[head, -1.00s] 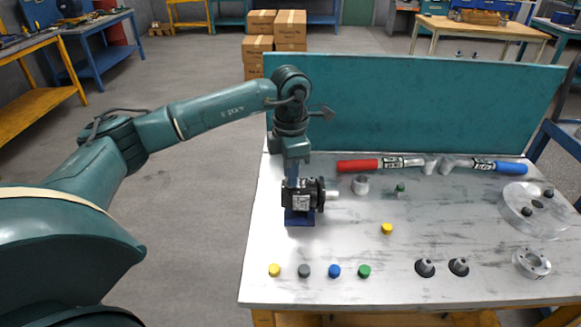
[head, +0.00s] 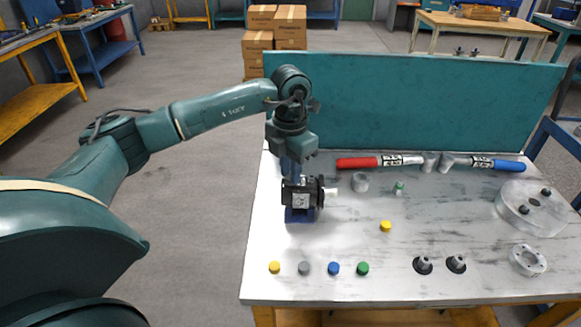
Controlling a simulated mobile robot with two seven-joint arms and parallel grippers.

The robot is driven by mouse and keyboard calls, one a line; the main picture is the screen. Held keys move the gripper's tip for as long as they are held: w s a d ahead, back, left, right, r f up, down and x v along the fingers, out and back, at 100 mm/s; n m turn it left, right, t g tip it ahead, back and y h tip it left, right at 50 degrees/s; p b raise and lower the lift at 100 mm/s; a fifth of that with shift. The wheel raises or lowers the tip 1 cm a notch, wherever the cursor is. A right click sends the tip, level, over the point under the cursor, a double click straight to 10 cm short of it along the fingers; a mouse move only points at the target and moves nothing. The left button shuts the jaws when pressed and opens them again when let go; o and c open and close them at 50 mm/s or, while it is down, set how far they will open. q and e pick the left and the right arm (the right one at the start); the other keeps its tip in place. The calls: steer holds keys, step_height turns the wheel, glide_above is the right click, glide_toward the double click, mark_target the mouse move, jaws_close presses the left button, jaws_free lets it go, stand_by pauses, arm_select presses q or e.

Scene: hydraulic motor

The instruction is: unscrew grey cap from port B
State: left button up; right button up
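The black hydraulic motor (head: 301,197), with a pale shaft pointing right, sits on a blue stand (head: 299,215) at the left of the workbench. My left gripper (head: 290,174) points straight down at the top of the motor, fingers at or just above it. The fingers hide the motor's top, so I cannot make out port B or a cap there, nor whether the fingers are open or shut. A loose grey cap (head: 304,268) lies in the front row between a yellow cap (head: 274,267) and a blue cap (head: 334,268). My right gripper is out of view.
A green cap (head: 362,268) ends the front row; another yellow cap (head: 385,226) lies mid-bench. A grey ring (head: 360,182), a red-handled tool (head: 372,162) and a blue-handled tool (head: 490,164) lie before the teal back panel (head: 420,105). The bench between motor and front row is clear.

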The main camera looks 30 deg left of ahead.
arm_select(q)
steer(key=shift+o, duration=1)
steer(key=m+b, duration=0.1)
steer(key=m, duration=0.9)
steer(key=shift+b, duration=0.4)
steer(key=shift+c, duration=0.2)
jaws_close()
